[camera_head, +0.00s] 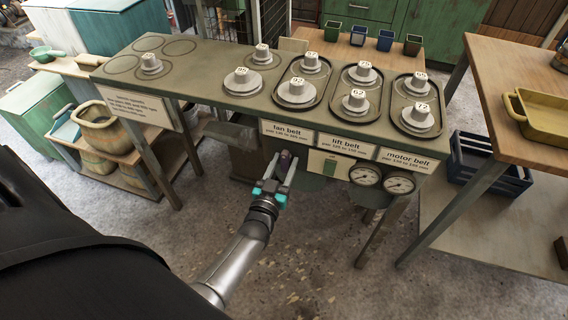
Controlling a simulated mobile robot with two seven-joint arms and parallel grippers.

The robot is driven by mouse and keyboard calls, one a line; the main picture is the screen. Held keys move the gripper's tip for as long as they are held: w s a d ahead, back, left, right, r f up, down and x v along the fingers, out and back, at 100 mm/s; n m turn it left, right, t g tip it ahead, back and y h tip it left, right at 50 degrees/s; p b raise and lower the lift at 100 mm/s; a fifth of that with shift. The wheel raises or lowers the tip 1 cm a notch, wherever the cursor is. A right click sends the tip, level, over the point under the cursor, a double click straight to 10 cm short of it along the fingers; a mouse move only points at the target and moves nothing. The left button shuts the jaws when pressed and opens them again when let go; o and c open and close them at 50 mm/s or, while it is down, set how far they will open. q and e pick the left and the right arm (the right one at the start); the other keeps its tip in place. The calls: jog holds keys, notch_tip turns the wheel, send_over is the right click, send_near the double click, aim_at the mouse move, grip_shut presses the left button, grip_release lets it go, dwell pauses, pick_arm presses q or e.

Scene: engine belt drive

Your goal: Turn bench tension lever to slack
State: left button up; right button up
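The bench (205,62) is a long green-grey table with a front panel carrying labels and gauges. A small dark, purplish handle (284,157), which looks like the tension lever, shows at the front edge below the fan belt label (287,131). My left gripper (281,163) points at the bench front with its two fingers apart, one on each side of this handle. I cannot tell whether the fingers touch it. The lever's base and its marked positions are mostly hidden or too small to read. My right gripper is not in view.
Numbered grey pulleys stand on the bench, several in dark trays (322,67). Two round gauges (364,174) hang under the front edge at right. A wooden table (500,70) with a yellow tray (545,118) stands at right. The floor before the bench is clear.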

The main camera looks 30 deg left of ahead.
aim_at(283, 165)
pick_arm(q)
jog(key=shift+o, duration=0.2)
jog(key=shift+s, duration=0.15)
jog(key=shift+s+d, duration=0.15)
jog(key=shift+s, duration=0.05)
jog(key=p+v, duration=0.2)
jog(key=v, duration=0.3)
jog(key=shift+s, duration=0.35)
jog(key=p+v, duration=0.2)
jog(key=v, duration=0.7)
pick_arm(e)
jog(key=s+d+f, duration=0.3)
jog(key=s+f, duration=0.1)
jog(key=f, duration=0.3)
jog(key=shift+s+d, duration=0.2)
pick_arm(q)
jog(key=shift+f, duration=0.1)
